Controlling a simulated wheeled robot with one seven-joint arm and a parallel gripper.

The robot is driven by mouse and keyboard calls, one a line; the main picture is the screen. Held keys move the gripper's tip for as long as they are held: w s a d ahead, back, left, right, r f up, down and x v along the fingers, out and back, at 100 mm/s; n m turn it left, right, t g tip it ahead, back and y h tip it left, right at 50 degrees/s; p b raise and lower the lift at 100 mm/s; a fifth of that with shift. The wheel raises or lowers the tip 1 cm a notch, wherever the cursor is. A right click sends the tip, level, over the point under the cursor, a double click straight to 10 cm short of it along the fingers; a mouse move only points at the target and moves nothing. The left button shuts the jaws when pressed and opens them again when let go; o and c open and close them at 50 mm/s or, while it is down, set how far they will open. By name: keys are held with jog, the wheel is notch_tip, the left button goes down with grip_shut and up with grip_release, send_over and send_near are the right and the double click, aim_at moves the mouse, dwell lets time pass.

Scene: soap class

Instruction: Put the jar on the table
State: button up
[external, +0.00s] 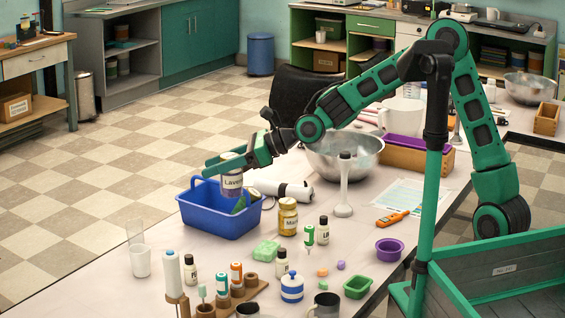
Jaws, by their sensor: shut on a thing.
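The jar (231,183) has a pale label that seems to read "Lave...", with a purple tint at its lower part. My gripper (228,162) is shut on the jar near its top and holds it upright. In the picture the jar overlaps the back of the blue basket (215,222); whether it is over or behind the basket I cannot tell. The pale table (215,268) runs across the front. A second jar with a yellow label (288,217) stands on the table to the right of the basket.
Bare table lies left of the soap block.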

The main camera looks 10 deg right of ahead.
jog(key=w+d+m+t+h, duration=0.3)
jog(key=w+d+m+t, duration=0.2)
jog(key=w+d, duration=1.7)
jog(key=w+d+m+t+h, duration=0.15)
jog(key=w+d, duration=0.25)
jog(key=d, duration=0.7)
jog(key=w+d+m+t+h, duration=0.1)
jog(key=w+d+m+h, duration=0.15)
jog(key=d, duration=0.75)
jog(key=w+d+m+t+h, duration=0.15)
jog(key=w+d, duration=0.25)
jog(key=d, duration=0.7)
notch_tip(320, 180, down, 11)
jog(key=shift+y, duration=0.45)
jog(key=shift+w+d+f, duration=0.9)
jog(key=shift+d+f, duration=0.8)
jog(key=shift+f, duration=0.1)
jog(key=shift+w+d+f, duration=0.9)
jog(key=shift+d+f, duration=0.75)
jog(key=shift+f, duration=0.2)
jog(key=shift+w+d+f, duration=0.9)
jog(key=shift+d+f, duration=0.8)
jog(key=shift+f, duration=0.1)
jog(key=shift+f, duration=0.1)
